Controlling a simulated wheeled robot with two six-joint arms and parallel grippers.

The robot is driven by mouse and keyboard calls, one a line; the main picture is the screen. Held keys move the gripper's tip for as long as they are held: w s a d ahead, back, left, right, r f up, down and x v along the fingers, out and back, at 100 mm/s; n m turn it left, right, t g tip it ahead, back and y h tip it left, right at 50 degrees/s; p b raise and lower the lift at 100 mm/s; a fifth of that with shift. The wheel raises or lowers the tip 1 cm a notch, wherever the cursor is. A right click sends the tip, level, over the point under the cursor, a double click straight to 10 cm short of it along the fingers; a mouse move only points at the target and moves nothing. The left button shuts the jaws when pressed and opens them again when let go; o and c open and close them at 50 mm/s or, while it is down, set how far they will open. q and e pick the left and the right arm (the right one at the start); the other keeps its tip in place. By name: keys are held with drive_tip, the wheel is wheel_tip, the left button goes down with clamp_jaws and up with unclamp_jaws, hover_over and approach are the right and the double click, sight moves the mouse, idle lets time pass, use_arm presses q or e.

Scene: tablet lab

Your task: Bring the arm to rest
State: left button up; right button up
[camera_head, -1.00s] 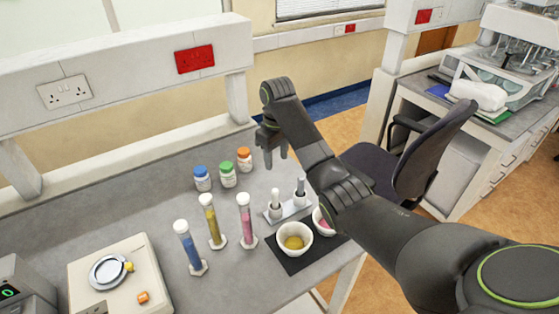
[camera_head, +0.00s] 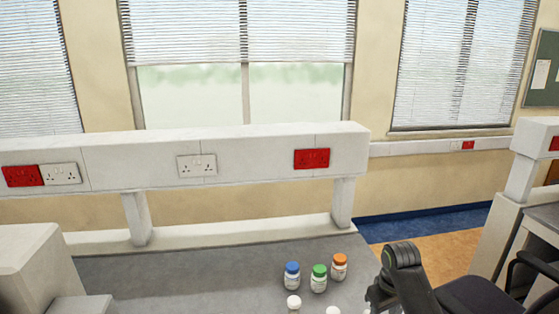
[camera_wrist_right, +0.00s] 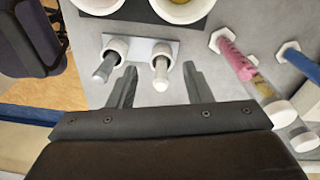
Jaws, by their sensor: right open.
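My right arm (camera_head: 405,275) shows at the bottom right of the head view, with its gripper (camera_head: 374,299) pointing down and partly cut off by the lower edge. In the right wrist view the gripper (camera_wrist_right: 160,82) has its two fingers apart with nothing held between them. Two white-and-grey pestle-like tools, one at left (camera_wrist_right: 104,66) and one at right (camera_wrist_right: 161,72), stand in a pale holder (camera_wrist_right: 136,48) near the fingertips. I cannot tell how far the fingers are above them. My left gripper is in neither view.
Bottles with blue (camera_head: 292,274), green (camera_head: 319,278) and orange (camera_head: 339,267) caps stand left of my right arm. A chair (camera_head: 480,296) stands at right.

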drive_tip(key=s+d+f+m+t, duration=0.1)
drive_tip(key=s+f, duration=0.4)
drive_tip(key=s, duration=0.5)
drive_tip(key=s+d+f+m+t, duration=0.1)
drive_tip(key=s+f, duration=0.4)
drive_tip(key=s, duration=0.4)
drive_tip(key=s+d+r+m+t+h, duration=0.1)
drive_tip(key=s+r+m+h, duration=0.2)
drive_tip(key=s, duration=1.4)
wheel_tip(320, 180, down, 31)
drive_tip(key=d+g+y+b, duration=0.1)
drive_tip(key=d+y+b, duration=0.1)
drive_tip(key=b, duration=0.6)
drive_tip(key=s+a+f+b, duration=0.1)
drive_tip(key=s+f+b, duration=0.2)
drive_tip(key=s+f, duration=0.4)
drive_tip(key=s+f+g+b, duration=0.1)
drive_tip(key=s+f+b, duration=0.2)
drive_tip(key=s+f, duration=0.5)
wheel_tip(320, 180, down, 8)
drive_tip(key=shift+s+a+r+g+b, duration=0.1)
drive_tip(key=shift+s+a+g+b, duration=0.15)
drive_tip(key=shift+a+g+b, duration=0.1)
